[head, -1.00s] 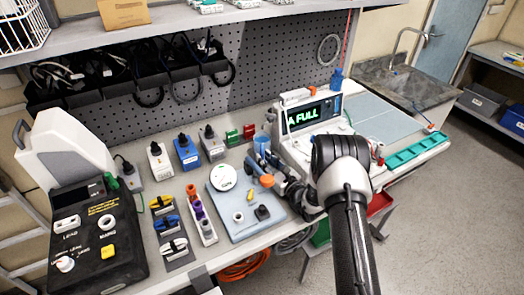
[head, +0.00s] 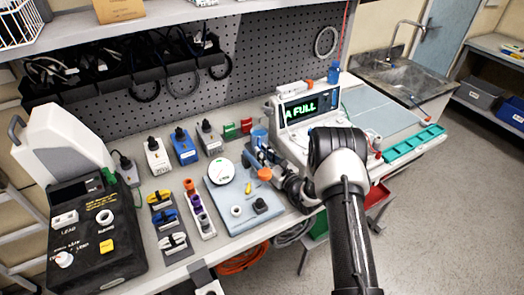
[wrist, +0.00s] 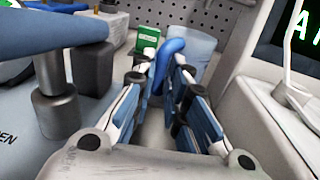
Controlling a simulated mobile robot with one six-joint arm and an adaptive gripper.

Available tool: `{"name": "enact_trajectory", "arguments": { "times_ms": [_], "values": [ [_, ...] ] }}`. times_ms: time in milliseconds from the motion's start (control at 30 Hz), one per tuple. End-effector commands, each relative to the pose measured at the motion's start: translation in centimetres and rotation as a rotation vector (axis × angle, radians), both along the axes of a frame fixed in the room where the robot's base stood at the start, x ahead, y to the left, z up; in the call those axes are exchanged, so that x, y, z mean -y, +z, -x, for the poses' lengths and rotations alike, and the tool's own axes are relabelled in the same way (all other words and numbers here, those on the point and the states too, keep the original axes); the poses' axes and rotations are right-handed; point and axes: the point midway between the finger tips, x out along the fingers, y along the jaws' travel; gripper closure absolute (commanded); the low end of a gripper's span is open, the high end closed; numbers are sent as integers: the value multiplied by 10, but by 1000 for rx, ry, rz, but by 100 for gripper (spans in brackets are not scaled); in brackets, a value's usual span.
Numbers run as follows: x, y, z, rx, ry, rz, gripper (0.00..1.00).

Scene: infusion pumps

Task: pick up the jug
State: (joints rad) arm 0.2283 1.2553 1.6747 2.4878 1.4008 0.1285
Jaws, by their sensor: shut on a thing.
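The jug is pale, translucent blue with a darker blue handle. It stands at the back of the bench, to the left of the white pump, and shows small in the head view (head: 259,135). In the wrist view the jug (wrist: 193,48) is straight ahead, its handle toward me. My gripper (wrist: 160,78) is shut on the jug's handle, with a finger on either side. In the head view my gripper (head: 256,158) is partly hidden by its own links. The jug's base is hidden behind the fingers.
The white pump (head: 292,143) with a lit screen stands close on the right. A grey-blue scale (head: 226,202) with a dial lies close on the left. Green (head: 229,131) and red (head: 246,125) blocks sit by the jug. A pegboard (head: 262,70) is behind.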

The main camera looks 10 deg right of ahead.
Motion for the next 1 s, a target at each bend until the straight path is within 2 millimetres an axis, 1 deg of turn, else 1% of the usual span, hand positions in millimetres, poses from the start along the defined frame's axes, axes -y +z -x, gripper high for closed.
{"name": "enact_trajectory", "arguments": {
  "times_ms": [167, 200, 367, 600, 1000],
  "values": [
    [1, 16, 1, 3, -1, 0, 100],
    [4, 13, 6, 1, -2, 0, 100],
    [16, 13, 31, 1, -3, 0, 100],
    [34, 13, 74, 1, -4, -1, 100],
    [33, 112, 72, 7, 0, 1, 100]
  ]
}}
